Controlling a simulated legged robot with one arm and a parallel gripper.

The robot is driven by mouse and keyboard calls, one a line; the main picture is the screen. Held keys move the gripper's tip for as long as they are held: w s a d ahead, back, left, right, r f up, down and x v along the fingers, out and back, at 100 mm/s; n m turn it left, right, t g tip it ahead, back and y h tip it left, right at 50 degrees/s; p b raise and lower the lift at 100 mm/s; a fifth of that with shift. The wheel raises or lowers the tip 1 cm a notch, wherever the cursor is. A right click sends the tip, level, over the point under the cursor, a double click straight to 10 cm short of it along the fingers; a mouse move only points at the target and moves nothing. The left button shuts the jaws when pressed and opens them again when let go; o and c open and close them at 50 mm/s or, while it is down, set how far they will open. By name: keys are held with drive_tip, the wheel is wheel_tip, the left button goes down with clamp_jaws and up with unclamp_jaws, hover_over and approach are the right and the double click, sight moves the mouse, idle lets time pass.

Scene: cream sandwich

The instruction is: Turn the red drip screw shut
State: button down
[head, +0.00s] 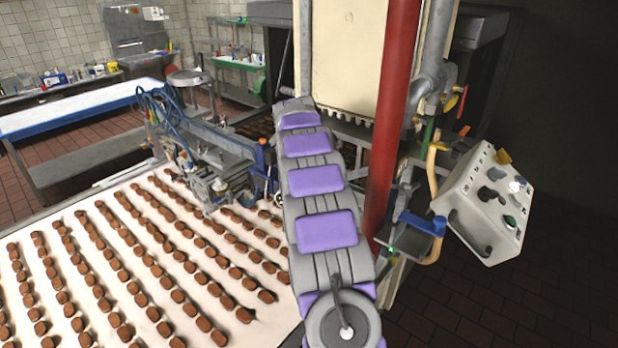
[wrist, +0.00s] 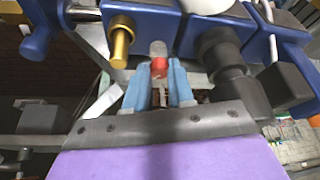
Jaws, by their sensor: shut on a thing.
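The red drip screw (wrist: 159,68) shows in the wrist view as a small red piece below a grey cylindrical stub, under a blue machine body (wrist: 190,30). My gripper (wrist: 160,75) has its two light-blue fingers on either side of the screw and is shut on it. The fingers hide part of the screw's sides. In the head view my arm reaches forward over the machine, and the screw and fingertips cannot be made out.
In the wrist view a brass knob (wrist: 121,40) is close left of the fingers and a dark fitting (wrist: 222,50) close right. In the head view a red post (head: 393,110) and a control box (head: 487,200) stand right of my arm. Rows of brown pieces cover the belt (head: 120,235).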

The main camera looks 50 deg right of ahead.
drive_tip(key=shift+w+r+m+g+h+b, duration=0.15)
drive_tip(key=shift+m+g+b, duration=0.35)
drive_tip(key=shift+m, duration=0.6)
drive_tip(key=shift+w+r+m+g+h+b, duration=0.15)
drive_tip(key=shift+m+g+b, duration=0.15)
drive_tip(key=shift+m+b, duration=0.55)
drive_tip(key=shift+f+m, duration=0.1)
drive_tip(key=shift+m, duration=0.35)
drive_tip(key=c, duration=1)
unclamp_jaws()
drive_tip(key=shift+f, duration=0.1)
drive_tip(key=shift+o, duration=0.2)
drive_tip(key=shift+a, duration=0.1)
drive_tip(key=p+v, duration=0.7)
drive_tip(key=v, duration=1)
drive_tip(key=shift+r, duration=0.25)
drive_tip(key=shift+w, duration=0.2)
